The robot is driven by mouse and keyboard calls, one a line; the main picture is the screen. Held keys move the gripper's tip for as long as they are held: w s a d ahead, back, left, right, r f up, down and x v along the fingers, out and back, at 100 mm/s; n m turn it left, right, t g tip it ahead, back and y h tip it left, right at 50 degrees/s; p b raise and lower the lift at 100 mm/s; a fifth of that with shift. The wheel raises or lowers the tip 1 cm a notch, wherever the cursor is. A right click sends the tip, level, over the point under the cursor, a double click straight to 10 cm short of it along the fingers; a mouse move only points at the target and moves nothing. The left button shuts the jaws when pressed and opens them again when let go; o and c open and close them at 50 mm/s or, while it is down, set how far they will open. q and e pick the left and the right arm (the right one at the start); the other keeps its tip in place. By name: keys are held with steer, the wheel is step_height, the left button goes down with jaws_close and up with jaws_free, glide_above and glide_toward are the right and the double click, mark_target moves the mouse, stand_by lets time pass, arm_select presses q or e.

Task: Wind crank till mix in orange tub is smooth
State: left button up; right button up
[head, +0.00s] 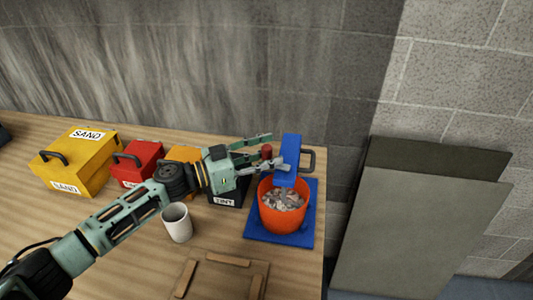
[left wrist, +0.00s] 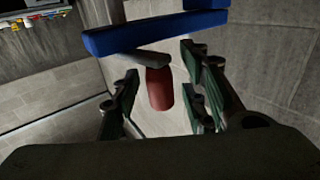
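The orange tub (head: 270,216) stands on a blue base (head: 312,190) at the right end of the table. Its mix (head: 282,199) looks grey and lumpy. A blue mixer arm (head: 289,165) rises over the tub. The crank's red handle (head: 266,152) shows at its left side. My left gripper (head: 270,151) is beside the mixer with its fingers apart, around the red handle. In the left wrist view the red handle (left wrist: 159,88) hangs between the open fingers, with gaps on both sides. My right gripper is in neither view.
A white cup (head: 177,224) stands below my left arm. A wooden frame (head: 222,278) lies at the front. Large grey panels (head: 420,225) lean on the wall to the right.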

arm_select(q)
jaws_close()
steer(key=shift+s+n+t, duration=0.15)
steer(key=shift+n+t, duration=0.15)
steer(key=shift+t, duration=0.1)
steer(key=shift+s+r+n+t+y+p, duration=0.1)
steer(key=shift+s+n+t+y+p, duration=0.1)
steer(key=shift+n+t+y+p, duration=0.3)
steer(key=shift+s+r+n+t+y+p, duration=0.15)
steer(key=shift+n+t+y+p, duration=0.15)
steer(key=shift+t+p, duration=0.3)
steer(key=s+n+t+y+p, duration=0.1)
steer(key=n+t+y+p, duration=0.1)
steer(key=n+y, duration=0.2)
steer(key=s+d+n+t+y+p, duration=0.1)
steer(key=s+n+t+y+p, duration=0.1)
steer(key=n+y, duration=0.3)
steer(key=s+d+n+t+y+p, duration=0.1)
steer(key=s+n+t+y+p, duration=0.1)
steer(key=y, duration=0.7)
steer(key=shift+s+f+n+t+y+p, duration=0.1)
steer(key=shift+f+n+t+y+p, duration=0.25)
steer(key=shift+n+t+p, duration=0.6)
steer(key=shift+n+g, duration=0.35)
